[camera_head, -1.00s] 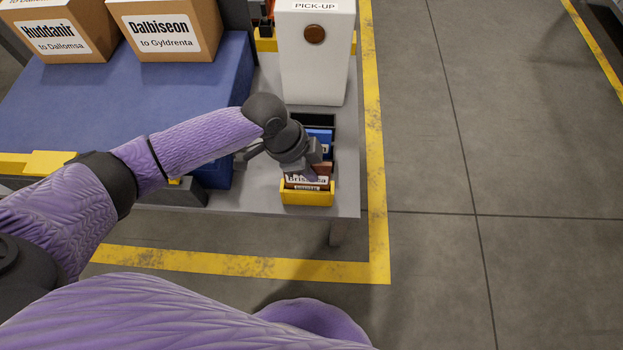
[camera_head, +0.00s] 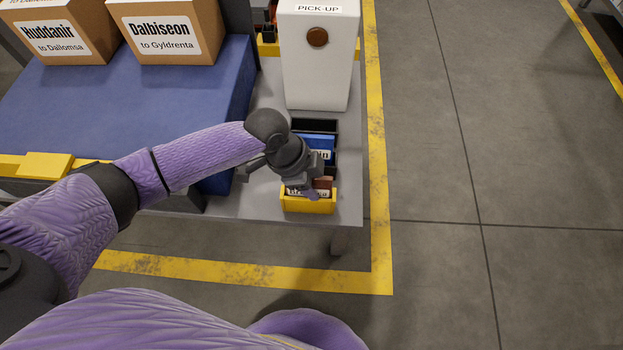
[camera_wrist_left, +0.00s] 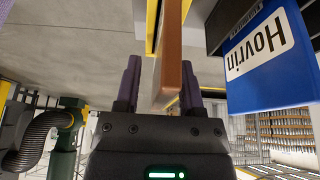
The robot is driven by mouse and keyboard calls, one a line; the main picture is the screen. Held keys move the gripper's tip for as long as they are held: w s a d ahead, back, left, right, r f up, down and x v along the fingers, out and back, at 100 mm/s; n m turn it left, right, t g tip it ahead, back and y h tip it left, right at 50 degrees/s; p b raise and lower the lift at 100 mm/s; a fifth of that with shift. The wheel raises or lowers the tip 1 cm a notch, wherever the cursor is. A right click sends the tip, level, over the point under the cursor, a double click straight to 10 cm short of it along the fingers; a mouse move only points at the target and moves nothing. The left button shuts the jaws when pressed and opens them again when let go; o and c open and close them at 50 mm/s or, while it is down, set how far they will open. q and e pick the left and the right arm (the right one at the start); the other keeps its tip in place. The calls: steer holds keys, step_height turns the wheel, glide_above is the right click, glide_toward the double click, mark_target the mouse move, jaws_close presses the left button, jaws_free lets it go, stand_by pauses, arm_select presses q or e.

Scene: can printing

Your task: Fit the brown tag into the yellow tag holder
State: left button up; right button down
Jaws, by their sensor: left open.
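The yellow tag holder (camera_head: 310,206) stands at the front right corner of the grey table. The brown tag (camera_head: 323,183), with a white label partly hidden by my gripper, stands in the holder, its upper part above the rim. My left gripper (camera_head: 306,188) is over the holder, pointing down. In the left wrist view the brown tag (camera_wrist_left: 170,60) lies between the two fingers of my left gripper (camera_wrist_left: 160,85), which are apart with a gap beside the tag. How deep the tag sits is hidden. My right gripper is not in view.
A blue tag (camera_wrist_left: 265,65) reading "Hovrin" stands in a dark holder (camera_head: 315,125) just behind. A white PICK-UP box (camera_head: 318,75) stands farther back. A blue surface with cardboard boxes (camera_head: 165,35) is at left. The floor at right is clear.

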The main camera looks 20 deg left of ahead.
arm_select(q)
steer(key=p+v, duration=0.6)
steer(key=v, duration=0.5)
steer(key=shift+r, duration=0.15)
steer(key=shift+s+a+r+p, duration=0.1)
steer(key=shift+a+r+p, duration=0.15)
steer(key=shift+r+p, duration=0.15)
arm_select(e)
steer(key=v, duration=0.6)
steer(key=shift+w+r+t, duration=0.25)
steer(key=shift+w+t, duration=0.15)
arm_select(q)
steer(key=shift+f, duration=0.1)
